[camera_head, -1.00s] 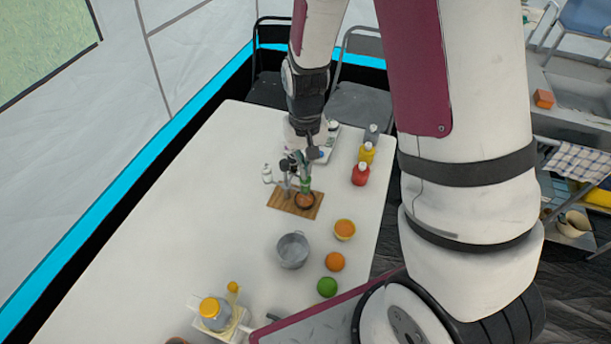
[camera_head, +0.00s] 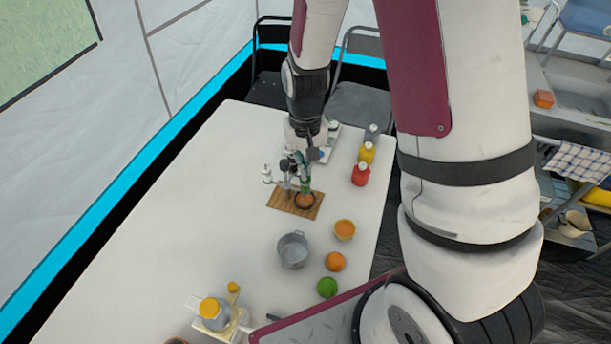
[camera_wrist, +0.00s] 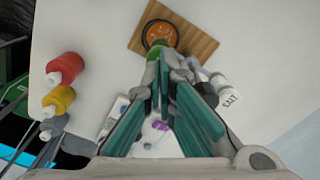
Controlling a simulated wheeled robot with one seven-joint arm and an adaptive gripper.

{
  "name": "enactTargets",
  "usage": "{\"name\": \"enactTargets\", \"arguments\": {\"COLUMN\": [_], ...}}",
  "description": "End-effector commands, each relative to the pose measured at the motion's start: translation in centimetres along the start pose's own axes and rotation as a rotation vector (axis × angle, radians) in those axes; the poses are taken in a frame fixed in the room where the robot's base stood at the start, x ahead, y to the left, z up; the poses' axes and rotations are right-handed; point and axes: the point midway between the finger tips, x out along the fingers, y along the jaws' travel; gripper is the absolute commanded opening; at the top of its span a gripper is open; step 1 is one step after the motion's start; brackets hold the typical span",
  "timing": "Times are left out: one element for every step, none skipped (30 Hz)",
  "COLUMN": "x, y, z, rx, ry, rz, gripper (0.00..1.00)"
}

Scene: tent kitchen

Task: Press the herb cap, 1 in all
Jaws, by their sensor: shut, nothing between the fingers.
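A small green part (camera_wrist: 158,52), which I take to be the herb cap, shows just beyond my fingertips in the wrist view, beside a dark bowl of orange food (camera_wrist: 160,33). It also shows as a green spot above the bowl in the head view (camera_head: 306,187). My gripper (camera_wrist: 163,88) is shut and empty, pointing down at it. Whether the fingertips touch the cap cannot be told. A grey stand-like piece (camera_head: 287,178) is close on the left in the head view. The bowl (camera_head: 305,200) sits on a wooden board (camera_head: 284,200).
A red bottle (camera_head: 360,174), a yellow bottle (camera_head: 366,153) and a grey bottle (camera_head: 371,134) stand to the right. A white bottle (camera_head: 267,174) is left of the stand. A grey pot (camera_head: 292,250), an orange (camera_head: 335,262) and a green fruit (camera_head: 327,287) are nearer. The table's left side is clear.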

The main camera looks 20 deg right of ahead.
Motion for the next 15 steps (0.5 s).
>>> {"name": "enactTargets", "arguments": {"x": [0.28,0.42,0.59,0.71,0.82,0.92,0.96,0.98,0.98,0.97,0.96,0.95,0.94,0.94,0.94], "y": [0.00,0.00,0.00,0.00,0.00,0.00,0.00,0.00,0.00,0.00,0.00,0.00,0.00,0.00,0.00], "z": [-0.01,-0.01,0.00,0.01,0.01,0.02,0.02,0.02,0.02,0.03,0.03,0.03,0.03,0.03,0.02], "rx": [0.000,0.000,0.000,0.000,0.000,0.000,0.000,0.000,0.000,0.000,0.000,0.000,0.000,0.000,0.000], "ry": [-0.001,-0.001,-0.002,-0.002,-0.002,-0.002,-0.002,-0.002,-0.002,-0.001,-0.001,-0.001,-0.001,-0.001,-0.001], "rz": [0.000,0.000,0.000,0.000,0.000,0.000,0.000,0.000,0.000,0.000,0.000,0.000,0.000,0.000,0.000], "gripper": [0.00,0.00,0.00,0.00,0.00,0.00,0.00,0.00,0.00,0.00,0.00,0.00,0.00,0.00,0.00]}}
